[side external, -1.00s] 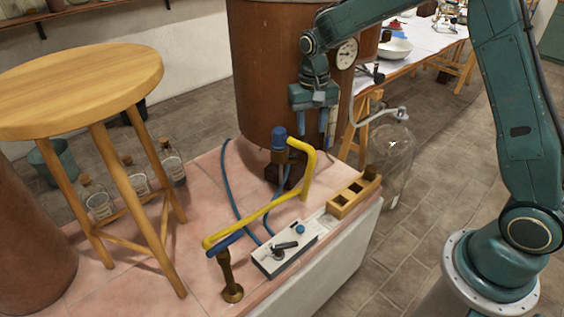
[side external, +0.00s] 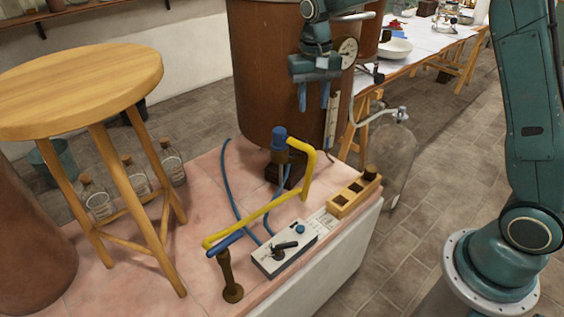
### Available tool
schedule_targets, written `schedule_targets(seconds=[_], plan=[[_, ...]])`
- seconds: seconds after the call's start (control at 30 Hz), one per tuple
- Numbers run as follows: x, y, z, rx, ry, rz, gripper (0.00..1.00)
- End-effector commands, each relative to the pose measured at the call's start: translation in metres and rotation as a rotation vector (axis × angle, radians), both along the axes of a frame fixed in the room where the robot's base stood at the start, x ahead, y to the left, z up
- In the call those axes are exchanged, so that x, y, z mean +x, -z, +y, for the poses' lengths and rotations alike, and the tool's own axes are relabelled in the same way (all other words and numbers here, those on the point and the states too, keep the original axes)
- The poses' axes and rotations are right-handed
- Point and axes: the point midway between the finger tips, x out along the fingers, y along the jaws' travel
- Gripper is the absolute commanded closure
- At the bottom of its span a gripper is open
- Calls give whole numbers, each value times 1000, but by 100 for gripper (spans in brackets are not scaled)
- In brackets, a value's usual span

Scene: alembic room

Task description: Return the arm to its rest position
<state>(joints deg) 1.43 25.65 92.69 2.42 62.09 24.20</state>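My gripper (side external: 313,108) hangs fingers down in front of the tall copper vessel (side external: 266,75), well above the pink tiled bench top. Its two blue fingers are apart, with nothing seen between them. My teal arm rises from a round base at the right, its upper part out of the picture at the top. No mark for the rest position shows.
Below are a yellow pipe (side external: 308,172), a grey-white control box (side external: 285,248) and a wooden rack (side external: 349,199) with a dark piece (side external: 371,172) at its far end. A glass carboy (side external: 393,165) stands behind the bench. A wooden stool (side external: 80,85) is at left.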

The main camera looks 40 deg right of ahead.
Motion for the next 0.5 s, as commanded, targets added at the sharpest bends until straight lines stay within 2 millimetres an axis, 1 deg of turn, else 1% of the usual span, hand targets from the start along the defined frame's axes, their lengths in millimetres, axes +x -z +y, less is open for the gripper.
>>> schedule_targets(seconds=[0.17,0.27,0.37,0.5], plan=[[-8,-11,1,1,-15,-18,62],[-18,-23,2,0,-35,-38,62],[-32,-37,3,-1,-59,-64,62],[-57,-58,5,-4,-101,-105,62]])
